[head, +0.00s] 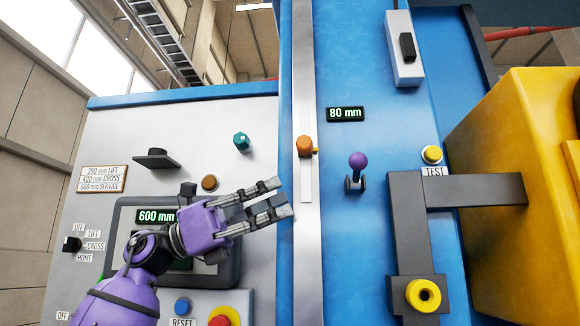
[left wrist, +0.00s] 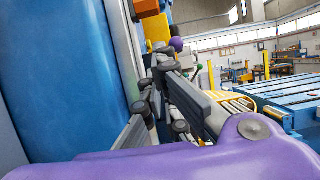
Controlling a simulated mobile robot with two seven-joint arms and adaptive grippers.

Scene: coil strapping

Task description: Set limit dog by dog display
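The limit dog, an orange knob with a small yellow pointer (head: 304,146), sits on the silver vertical rail (head: 304,240). The dog display (head: 345,114), right of the rail, reads 80 mm. A purple ball-topped lever (head: 358,160) stands right of the dog; its ball also shows in the left wrist view (left wrist: 176,44). My left gripper (head: 282,198) is open and empty, below and left of the dog, apart from it, fingers pointing right toward the rail. My right gripper is not in view.
The left panel carries a screen reading 600 mm (head: 156,216), a teal knob (head: 242,141), a brown knob (head: 209,182), a selector (head: 72,244) and a label plate (head: 103,179). A dark grey bracket (head: 406,230) and yellow housing (head: 515,190) stand at right.

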